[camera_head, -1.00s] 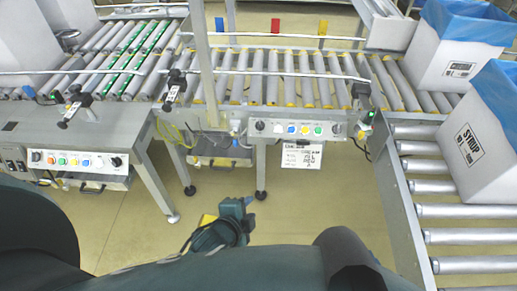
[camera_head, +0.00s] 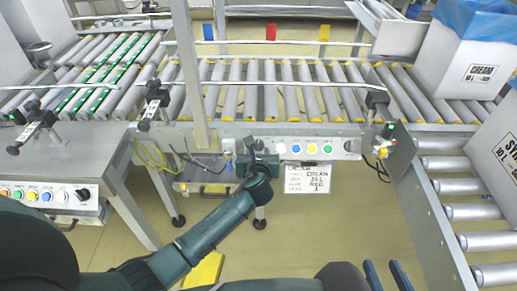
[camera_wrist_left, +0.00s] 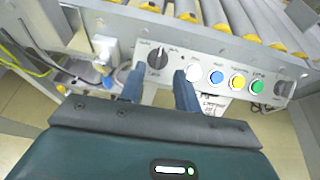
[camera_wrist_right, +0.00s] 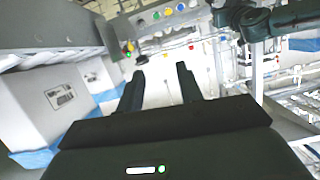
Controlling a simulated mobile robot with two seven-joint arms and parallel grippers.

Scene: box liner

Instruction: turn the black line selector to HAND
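The black line selector (camera_wrist_left: 157,59) is a round knob at the left end of the grey control panel (camera_wrist_left: 215,56) in the left wrist view. Small labels sit around it, too small to read surely, and its setting is unclear. My left gripper (camera_wrist_left: 159,88) is open, its fingertips just short of the panel, with the knob seen between and beyond them. In the head view my left gripper (camera_head: 262,163) is at the panel's left end and hides the knob. My right gripper (camera_wrist_right: 160,78) is open and empty; its fingers (camera_head: 385,275) show at the bottom right of the head view.
White, blue (camera_head: 297,149), yellow and green buttons sit right of the knob. A label card (camera_head: 307,179) hangs below. A second panel (camera_head: 50,195) is at left. Roller conveyors (camera_head: 270,100) lie behind, and lined boxes (camera_head: 465,55) stand at right. Floor before the panel is open.

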